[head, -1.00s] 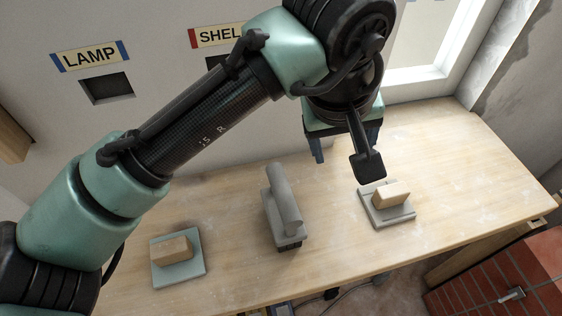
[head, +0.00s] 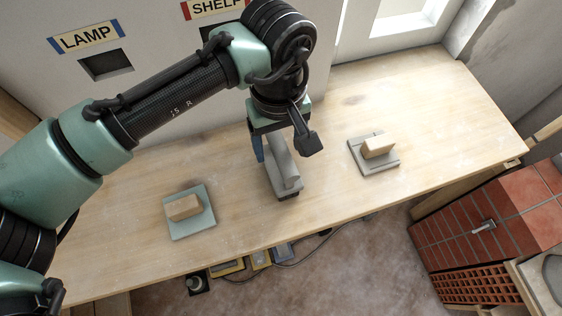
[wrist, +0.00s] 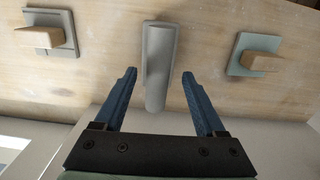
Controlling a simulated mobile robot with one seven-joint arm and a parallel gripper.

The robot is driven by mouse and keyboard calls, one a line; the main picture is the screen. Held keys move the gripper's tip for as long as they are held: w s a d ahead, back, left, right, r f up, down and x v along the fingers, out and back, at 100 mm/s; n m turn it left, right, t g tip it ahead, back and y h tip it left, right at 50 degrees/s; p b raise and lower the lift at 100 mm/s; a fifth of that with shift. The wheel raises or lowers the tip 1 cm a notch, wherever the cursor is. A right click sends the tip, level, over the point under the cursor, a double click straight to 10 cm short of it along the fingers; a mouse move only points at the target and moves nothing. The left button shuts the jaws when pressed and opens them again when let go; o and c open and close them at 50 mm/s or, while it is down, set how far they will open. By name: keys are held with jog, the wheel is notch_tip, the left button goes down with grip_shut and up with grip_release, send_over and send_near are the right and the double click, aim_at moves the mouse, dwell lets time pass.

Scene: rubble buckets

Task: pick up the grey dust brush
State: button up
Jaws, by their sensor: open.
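The grey dust brush (head: 284,176) lies on the wooden workbench between two square boards, its rounded handle on top. In the wrist view the brush (wrist: 158,62) points lengthwise between my two blue fingers. My gripper (wrist: 158,80) is open, with one finger on each side of the handle's near end and a gap on both sides. In the head view my gripper (head: 268,150) is over the far part of the brush and hides some of it. I cannot tell exactly how high the fingertips are above the handle.
A green board (head: 205,219) with a wooden block (head: 183,207) lies left of the brush. A grey board (head: 388,164) with another block (head: 378,145) lies to the right. The wooden bench (head: 430,110) is clear at right. Red brick-like tiles (head: 490,215) stand beyond its front right edge.

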notch_tip(320, 180, down, 5)
jog(key=shift+d+r+p, duration=0.1)
jog(key=shift+d+p, duration=0.05)
jog(key=shift+p, duration=0.4)
grip_shut()
